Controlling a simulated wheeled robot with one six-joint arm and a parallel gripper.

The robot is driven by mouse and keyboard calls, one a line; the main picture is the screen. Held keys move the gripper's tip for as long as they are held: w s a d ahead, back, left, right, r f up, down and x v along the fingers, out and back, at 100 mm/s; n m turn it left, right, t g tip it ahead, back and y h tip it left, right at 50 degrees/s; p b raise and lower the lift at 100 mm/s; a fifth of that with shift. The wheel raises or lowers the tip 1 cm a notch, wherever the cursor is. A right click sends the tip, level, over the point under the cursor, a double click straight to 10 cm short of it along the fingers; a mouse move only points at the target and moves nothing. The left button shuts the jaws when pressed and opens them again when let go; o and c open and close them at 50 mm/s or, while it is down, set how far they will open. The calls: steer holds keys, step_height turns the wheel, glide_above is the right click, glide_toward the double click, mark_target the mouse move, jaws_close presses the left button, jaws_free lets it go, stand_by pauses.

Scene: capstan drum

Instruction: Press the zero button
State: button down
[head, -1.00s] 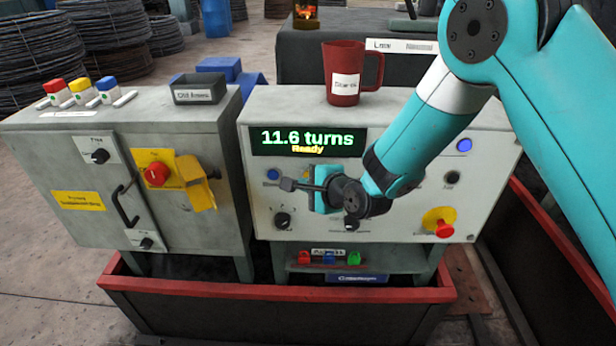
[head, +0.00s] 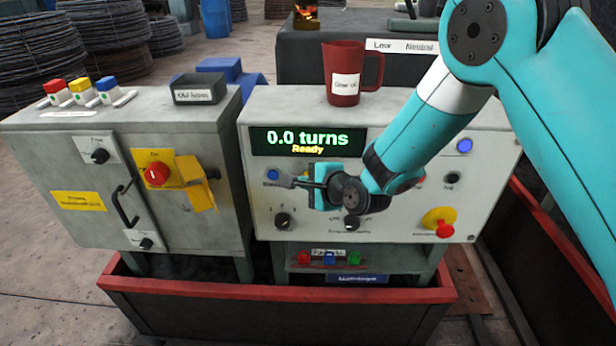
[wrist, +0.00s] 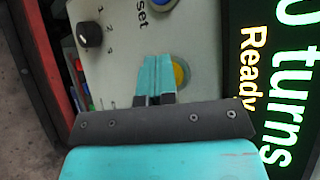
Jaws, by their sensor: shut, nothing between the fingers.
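The drum control panel (head: 390,225) carries a lit display (head: 307,141) reading "0.0 turns" and "Ready"; part of it also shows in the wrist view (wrist: 270,60). A blue button (head: 272,175) sits at the panel's left, with a label ending in "set" beside it in the wrist view. I cannot read a zero label. My gripper (wrist: 157,62) is shut and empty, close in front of the panel by the second button; contact cannot be told.
A selector knob (head: 283,220) and a red emergency button (head: 444,228) are on the same panel. A red mug (head: 343,88) stands on top. A grey cabinet (head: 90,200) stands to the left. A red-rimmed trough (head: 280,293) runs in front.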

steer(key=shift+s, duration=0.85)
steer(key=shift+s+p, duration=0.65)
steer(key=shift+s, duration=1.85)
